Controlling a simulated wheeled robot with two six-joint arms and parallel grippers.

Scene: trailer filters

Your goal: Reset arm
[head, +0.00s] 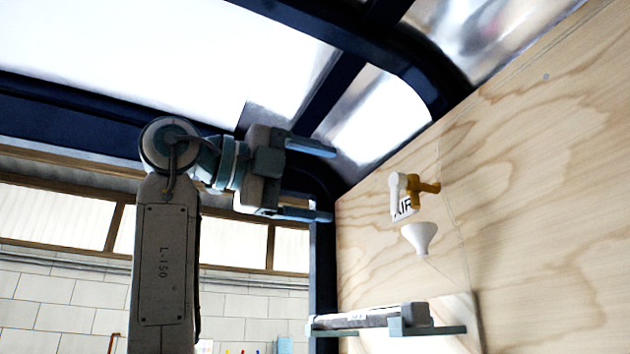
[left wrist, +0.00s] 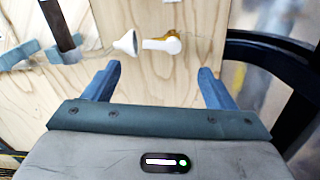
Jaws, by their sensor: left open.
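My left arm rises at the left of the head view. Its gripper (head: 325,183) is raised, with its two blue fingers spread apart and pointing right toward the plywood wall. Nothing is between the fingers. In the left wrist view the same gripper (left wrist: 160,70) is open and empty, facing the wood panel. My right gripper does not show in either view.
The plywood wall (head: 560,150) fills the right side. On it are a white-and-orange fitting (head: 427,187) with an "AIR" label, a white funnel (head: 420,237) and, lower, a grey-teal bracket (head: 445,330) with a long bar. Dark blue frame beams (head: 320,85) run overhead.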

